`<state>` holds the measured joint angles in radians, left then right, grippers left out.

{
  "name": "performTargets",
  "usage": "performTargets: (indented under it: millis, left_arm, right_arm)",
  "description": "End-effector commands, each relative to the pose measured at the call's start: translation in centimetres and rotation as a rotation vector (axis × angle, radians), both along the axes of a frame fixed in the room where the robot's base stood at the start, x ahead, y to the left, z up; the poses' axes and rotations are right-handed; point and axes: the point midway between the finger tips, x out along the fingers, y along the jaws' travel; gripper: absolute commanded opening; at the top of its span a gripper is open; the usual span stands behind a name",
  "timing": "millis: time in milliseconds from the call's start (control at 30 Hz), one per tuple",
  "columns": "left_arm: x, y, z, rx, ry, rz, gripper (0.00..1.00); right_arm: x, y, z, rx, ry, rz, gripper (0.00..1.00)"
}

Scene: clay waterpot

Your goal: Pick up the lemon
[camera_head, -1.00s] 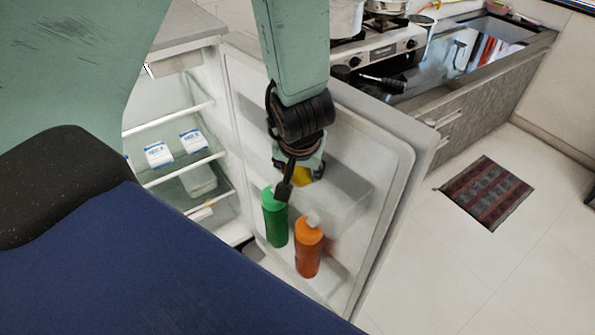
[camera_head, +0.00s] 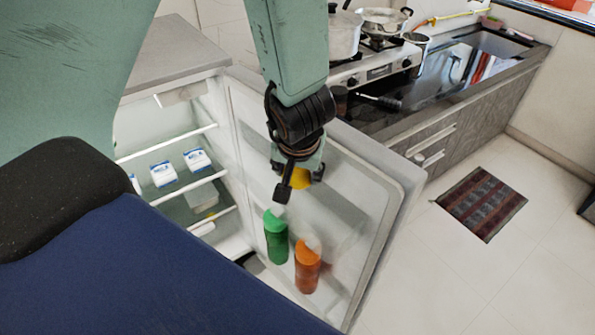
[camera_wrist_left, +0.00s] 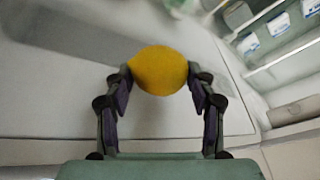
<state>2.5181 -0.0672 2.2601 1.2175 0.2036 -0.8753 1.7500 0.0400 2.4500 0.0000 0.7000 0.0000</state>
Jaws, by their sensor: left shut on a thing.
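The yellow lemon (camera_wrist_left: 160,70) is between the two fingers of my left gripper (camera_wrist_left: 160,85) in the left wrist view, with a fingertip against each side. In the head view the lemon (camera_head: 300,178) shows partly behind my left gripper (camera_head: 298,182), in front of the open fridge door. The gripper is shut on it and holds it above the green bottle and the orange bottle. My right gripper is not in view.
The open fridge door (camera_head: 365,205) holds a green bottle (camera_head: 276,240) and an orange bottle (camera_head: 307,268) low on its inner side. White cartons (camera_head: 164,174) stand on a fridge shelf to the left. A stove and sink counter are behind the door. The floor at right is clear except for a striped mat (camera_head: 482,203).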

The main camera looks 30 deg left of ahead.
Motion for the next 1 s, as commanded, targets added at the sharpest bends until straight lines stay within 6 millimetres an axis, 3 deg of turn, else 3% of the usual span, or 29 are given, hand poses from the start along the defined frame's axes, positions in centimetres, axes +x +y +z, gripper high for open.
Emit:
performTargets:
  millis: [33,167,1000]
  left_arm:
    - [0.0,0.0,1.5,0.001,-0.001,-0.001,0.23]
    - [0.0,0.0,3.3,0.001,-0.001,-0.001,0.23]
    - [0.1,0.1,9.4,0.004,-0.006,0.001,0.23]
  right_arm:
    - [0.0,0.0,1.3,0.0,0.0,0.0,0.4]
    - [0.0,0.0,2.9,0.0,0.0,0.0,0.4]
    - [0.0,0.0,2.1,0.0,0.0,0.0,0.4]
